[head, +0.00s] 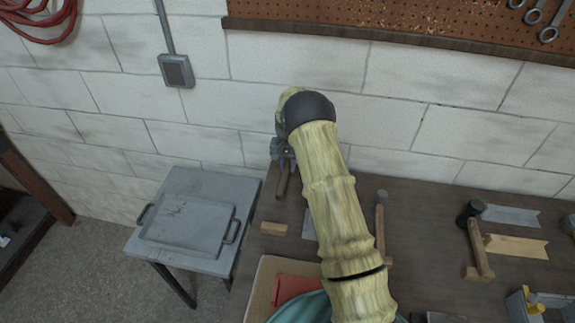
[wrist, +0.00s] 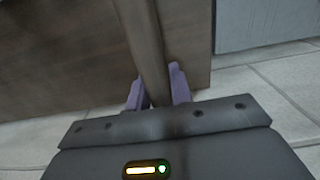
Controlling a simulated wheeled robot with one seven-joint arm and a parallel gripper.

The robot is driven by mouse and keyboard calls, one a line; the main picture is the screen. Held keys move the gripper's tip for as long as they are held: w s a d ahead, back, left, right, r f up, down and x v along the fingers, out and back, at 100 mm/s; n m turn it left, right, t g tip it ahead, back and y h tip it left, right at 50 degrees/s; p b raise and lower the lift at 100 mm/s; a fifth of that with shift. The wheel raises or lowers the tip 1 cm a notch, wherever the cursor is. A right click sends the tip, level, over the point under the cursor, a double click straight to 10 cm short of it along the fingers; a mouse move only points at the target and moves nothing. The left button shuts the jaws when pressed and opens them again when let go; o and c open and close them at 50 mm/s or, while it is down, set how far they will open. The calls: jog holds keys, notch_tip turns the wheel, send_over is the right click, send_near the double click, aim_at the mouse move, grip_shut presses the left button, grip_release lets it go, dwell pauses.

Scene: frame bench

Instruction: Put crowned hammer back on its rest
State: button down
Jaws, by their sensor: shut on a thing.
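My gripper (head: 284,158) is over the left end of the bench near the wall, partly hidden by my arm. It is shut on a brown wooden handle (head: 282,185), which also shows between the purple fingers (wrist: 157,92) in the wrist view (wrist: 146,40). The handle's head is not clear, so I cannot tell if it is the crowned hammer. A small wooden block (head: 274,229) lies on the bench below it. A grey-headed hammer (head: 380,215) and a black-headed hammer (head: 473,240) lie further right, each with its handle end at a wooden block.
The dark bench (head: 420,215) runs along the white block wall. A grey side table with a handled tray (head: 190,236) stands left of it. Grey and tan notched plates (head: 515,246) lie at right. A box with red and teal things (head: 262,285) is at the front.

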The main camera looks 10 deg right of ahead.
jog(key=shift+f+b, duration=0.8)
jog(key=shift+f, duration=0.55)
dwell(0.3)
jog(key=c, duration=1.2)
grip_release()
jog(key=shift+o, duration=0.2)
notch_tip(320, 180, up, 17)
jog(key=b, duration=0.3)
jog(key=shift+r+b, duration=0.2)
jog(key=shift+b, duration=0.15)
jog(key=shift+s, duration=0.1)
